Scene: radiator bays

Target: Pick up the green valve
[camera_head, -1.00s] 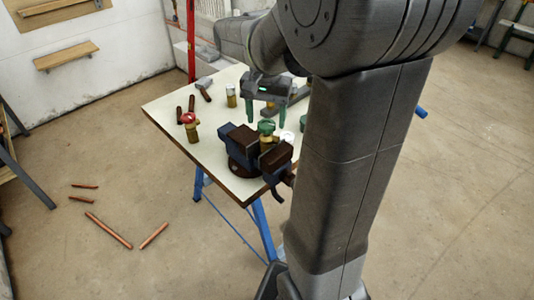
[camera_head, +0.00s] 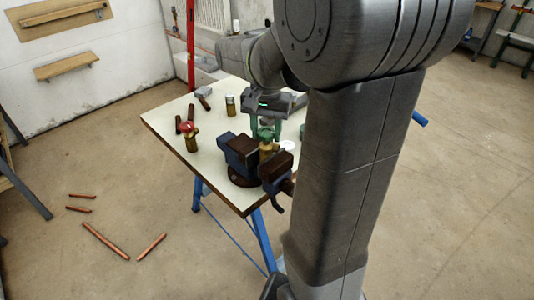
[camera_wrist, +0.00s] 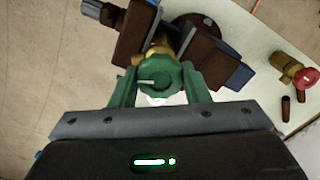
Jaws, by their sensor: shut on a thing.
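The green valve has a green round handle (camera_wrist: 160,75) and a brass body (camera_head: 268,149). It stands upright between the jaws of the blue and brown vise (camera_head: 240,152), at the front of the table. My gripper (camera_head: 266,133) is over the valve from above, its green fingers shut on the green handle. In the wrist view the fingers (camera_wrist: 160,88) lie on both sides of the handle. The vise (camera_wrist: 222,70) also shows there, on both sides of the brass body. The lower part of the valve is hidden by the vise jaws.
A red-handled valve (camera_head: 188,131) stands on the table (camera_head: 208,160) left of the vise. Another brass fitting (camera_head: 230,105) and dark pipe pieces stand farther back. Copper pipes (camera_head: 105,241) lie on the floor at left.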

